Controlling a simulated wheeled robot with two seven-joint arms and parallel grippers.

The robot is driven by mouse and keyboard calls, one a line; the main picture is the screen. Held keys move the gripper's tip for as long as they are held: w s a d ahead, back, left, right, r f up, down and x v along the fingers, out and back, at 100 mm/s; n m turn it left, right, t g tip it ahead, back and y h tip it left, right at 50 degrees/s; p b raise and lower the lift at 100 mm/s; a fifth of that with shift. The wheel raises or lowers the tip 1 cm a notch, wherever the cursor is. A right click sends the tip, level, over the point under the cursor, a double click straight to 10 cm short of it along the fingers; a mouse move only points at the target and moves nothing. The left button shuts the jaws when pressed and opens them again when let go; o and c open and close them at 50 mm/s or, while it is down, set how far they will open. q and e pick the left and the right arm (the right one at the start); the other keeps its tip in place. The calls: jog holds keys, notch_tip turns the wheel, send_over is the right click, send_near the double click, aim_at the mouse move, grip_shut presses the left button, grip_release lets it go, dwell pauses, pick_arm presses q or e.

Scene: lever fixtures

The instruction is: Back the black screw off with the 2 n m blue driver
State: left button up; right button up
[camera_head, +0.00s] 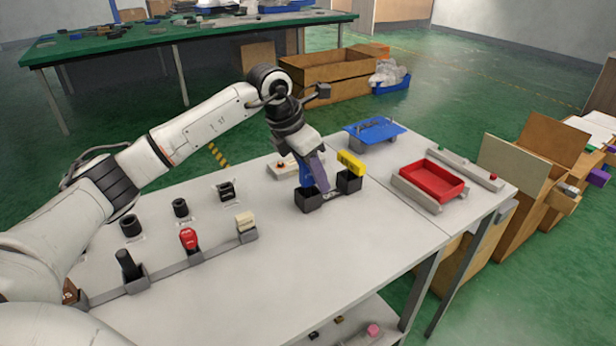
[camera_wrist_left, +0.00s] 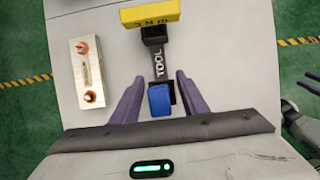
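The blue driver (camera_head: 305,178) stands upright in a dark holder (camera_head: 309,204). In the left wrist view the blue driver (camera_wrist_left: 160,99) lies between the two purple fingers of my left gripper (camera_wrist_left: 160,92), with a gap visible on the left side. That gripper is open around or just above the driver; in the head view my left gripper (camera_head: 314,174) partly hides it. A yellow driver (camera_head: 350,163) marked 3 N m stands beside it.
A pale block with two orange-brown round parts (camera_wrist_left: 85,75) lies beside the holder. Black (camera_head: 128,265), red (camera_head: 189,240) and beige (camera_head: 245,221) handles stand along a rail. A red tray (camera_head: 432,181) and blue plate (camera_head: 374,132) are to the right. The front tabletop is clear.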

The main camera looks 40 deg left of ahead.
pick_arm(q)
grip_shut()
jog(key=shift+r, duration=0.1)
